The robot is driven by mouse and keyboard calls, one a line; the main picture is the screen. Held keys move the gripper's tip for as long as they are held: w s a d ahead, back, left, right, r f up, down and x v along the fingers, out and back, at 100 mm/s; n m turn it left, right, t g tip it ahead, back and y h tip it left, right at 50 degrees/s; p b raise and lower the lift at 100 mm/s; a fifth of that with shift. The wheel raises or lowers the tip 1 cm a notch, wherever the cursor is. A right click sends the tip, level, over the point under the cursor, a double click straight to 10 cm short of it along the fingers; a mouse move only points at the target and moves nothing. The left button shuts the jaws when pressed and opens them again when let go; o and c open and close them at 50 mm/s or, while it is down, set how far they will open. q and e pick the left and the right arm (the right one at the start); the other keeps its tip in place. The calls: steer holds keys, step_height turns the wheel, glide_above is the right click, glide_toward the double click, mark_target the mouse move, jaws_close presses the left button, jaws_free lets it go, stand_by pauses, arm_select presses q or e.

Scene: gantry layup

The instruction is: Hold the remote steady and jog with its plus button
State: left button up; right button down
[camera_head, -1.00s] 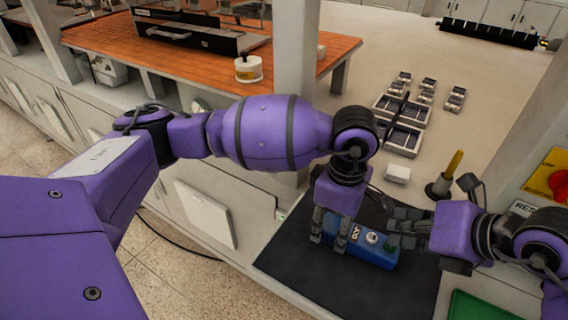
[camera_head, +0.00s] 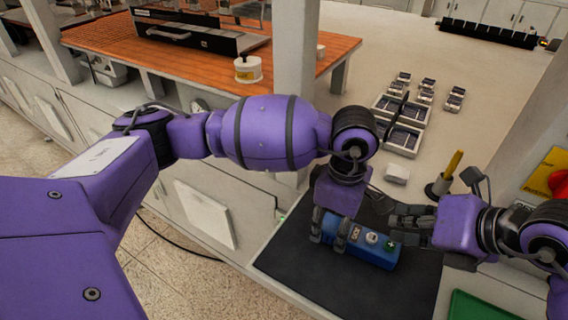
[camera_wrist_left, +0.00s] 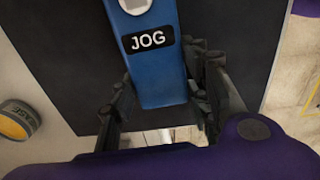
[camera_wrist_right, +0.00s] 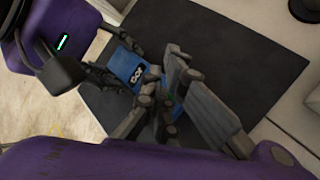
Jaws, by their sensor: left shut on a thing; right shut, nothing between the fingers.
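The blue remote (camera_head: 376,254) lies on the dark mat, with a JOG label (camera_wrist_left: 149,40), a pale round button (camera_head: 371,238) and a green plus button (camera_head: 389,246) at its right end. My left gripper (camera_head: 329,238) is shut around the remote's left end, one finger on each side, as the left wrist view also shows (camera_wrist_left: 160,110). My right gripper (camera_head: 396,227) is shut and empty, its fingertips just above and behind the plus button. I cannot tell a touch; in the right wrist view its fingers hide the plus end of the remote.
The dark mat (camera_head: 340,285) has free room in front of the remote. A small white block (camera_head: 396,174), a yellow-handled tool (camera_head: 447,178) in a holder and several grey trays (camera_head: 402,138) stand behind. A green tray (camera_head: 478,306) and a red button (camera_head: 562,182) are at right.

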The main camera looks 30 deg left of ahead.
steer(key=shift+r, duration=0.1)
step_height(320, 180, up, 5)
steer(key=shift+f, duration=0.1)
stand_by(0.6)
stand_by(0.5)
arm_select(q)
steer(key=o, duration=1.5)
steer(key=shift+c, duration=0.2)
steer(key=shift+r, duration=0.1)
